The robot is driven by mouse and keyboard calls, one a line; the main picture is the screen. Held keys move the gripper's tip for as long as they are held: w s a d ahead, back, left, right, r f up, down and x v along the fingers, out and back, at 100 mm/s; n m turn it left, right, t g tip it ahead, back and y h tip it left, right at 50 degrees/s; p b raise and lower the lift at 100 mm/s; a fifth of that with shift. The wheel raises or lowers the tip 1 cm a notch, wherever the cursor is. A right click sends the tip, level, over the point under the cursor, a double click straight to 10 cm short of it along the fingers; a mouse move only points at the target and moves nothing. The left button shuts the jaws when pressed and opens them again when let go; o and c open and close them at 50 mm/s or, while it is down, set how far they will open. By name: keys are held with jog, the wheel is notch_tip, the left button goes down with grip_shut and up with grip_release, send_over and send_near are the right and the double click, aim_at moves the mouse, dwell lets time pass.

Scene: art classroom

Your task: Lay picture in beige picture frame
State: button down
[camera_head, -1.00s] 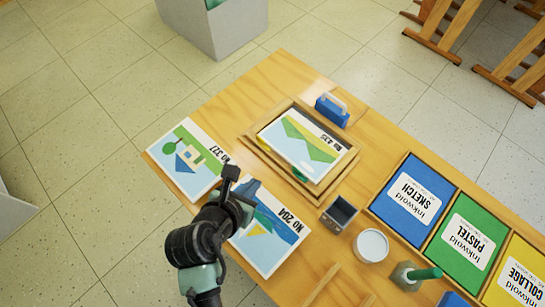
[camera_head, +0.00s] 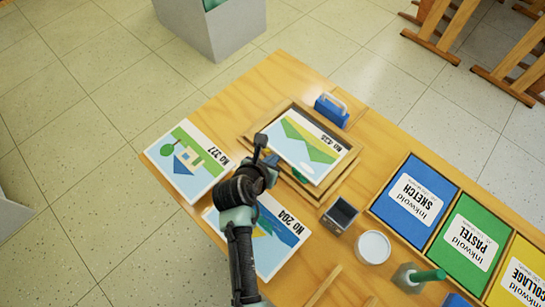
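The picture No 435 (camera_head: 308,146), with green hills, lies face up within the outline of the beige picture frame (camera_head: 341,170) on the wooden table. Whether it sits fully down inside the rim is hard to tell. A small green piece (camera_head: 299,176) shows at the frame's near edge.
A house picture (camera_head: 187,161) lies at the table's left corner. The sailboat picture No 204 (camera_head: 285,228) lies partly under my arm.

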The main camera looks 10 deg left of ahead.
dwell(0.3)
jog(key=shift+w+d+r+p, duration=0.1)
jog(key=shift+w+p, duration=0.15)
jog(key=shift+w, duration=0.1)
jog(key=shift+w+d+r+p, duration=0.1)
jog(key=shift+w+p, duration=0.1)
jog(key=shift+w, duration=0.15)
jog(key=shift+w+d+f, duration=0.1)
jog(key=shift+w+f, duration=0.1)
jog(key=shift+w, duration=0.1)
